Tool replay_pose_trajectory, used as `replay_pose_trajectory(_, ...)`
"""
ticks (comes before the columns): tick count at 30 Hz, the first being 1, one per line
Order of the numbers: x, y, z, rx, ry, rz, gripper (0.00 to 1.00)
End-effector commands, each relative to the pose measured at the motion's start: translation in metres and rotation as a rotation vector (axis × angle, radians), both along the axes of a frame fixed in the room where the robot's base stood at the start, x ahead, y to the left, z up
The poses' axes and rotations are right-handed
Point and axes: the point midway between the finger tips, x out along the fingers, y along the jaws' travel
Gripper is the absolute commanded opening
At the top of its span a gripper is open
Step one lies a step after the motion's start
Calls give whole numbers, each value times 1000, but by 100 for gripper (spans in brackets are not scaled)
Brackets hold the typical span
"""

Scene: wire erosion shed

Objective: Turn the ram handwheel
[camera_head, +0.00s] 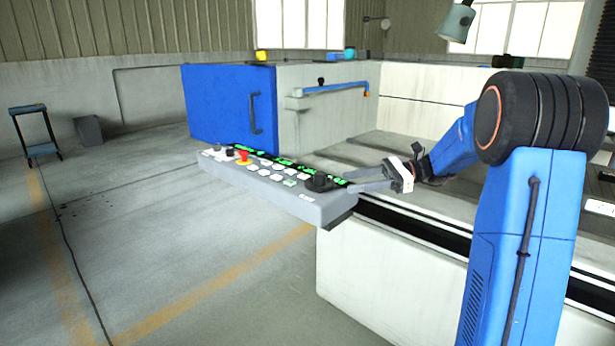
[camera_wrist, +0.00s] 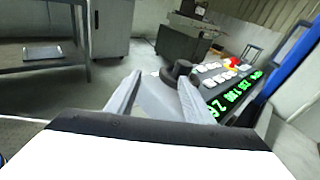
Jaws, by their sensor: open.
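The ram handwheel, a black round knob (camera_head: 319,183), stands on the right end of the grey control panel (camera_head: 335,207). In the wrist view the handwheel (camera_wrist: 178,72) shows at the fingertips, nearer the right finger. My gripper (camera_head: 352,186) reaches in from the right, low over the panel's right end, with its fingers pointing toward the knob. In the wrist view my gripper (camera_wrist: 160,80) is open, with a gap between its two grey fingers and nothing held. Whether a finger touches the knob I cannot tell.
White keys, green readouts and a red button (camera_head: 243,157) line the panel left of the knob. A blue-doored machine box (camera_head: 228,105) stands behind. A small blue stand (camera_head: 36,130) is far left.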

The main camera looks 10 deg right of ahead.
Motion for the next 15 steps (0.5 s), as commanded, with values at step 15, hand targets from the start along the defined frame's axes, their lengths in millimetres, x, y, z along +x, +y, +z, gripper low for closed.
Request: replay_pose_trajectory(15,41,-27,2,160,61,-55,47)
